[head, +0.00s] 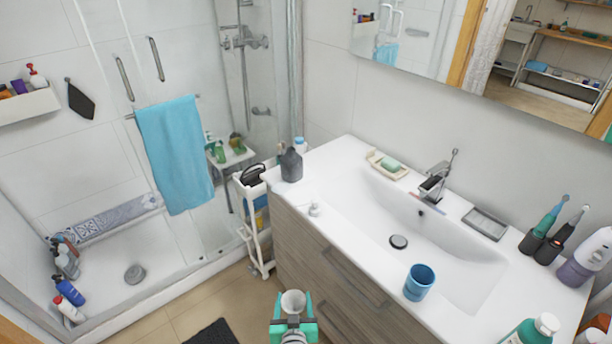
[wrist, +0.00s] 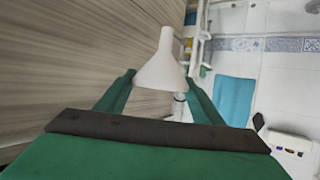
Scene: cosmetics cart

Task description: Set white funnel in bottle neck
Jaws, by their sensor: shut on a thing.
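The white funnel (head: 293,300) is held in my gripper (head: 293,322), in front of the vanity's drawers and below the counter top in the head view. In the wrist view the funnel (wrist: 163,70) sits between the green fingers of my gripper (wrist: 160,92), its narrow spout pointing away from the palm. A dark grey bottle (head: 291,166) stands upright at the left end of the counter, well apart from the funnel. Its neck opening is too small to make out. A small white piece (head: 314,210) lies on the counter in front of the bottle.
The white counter (head: 328,236) has bare room around the small piece. A blue cup (head: 419,282) stands at its front edge, right of the basin drain. A soap dish (head: 387,165) is at the back. A narrow white cart (head: 250,225) stands left of the vanity.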

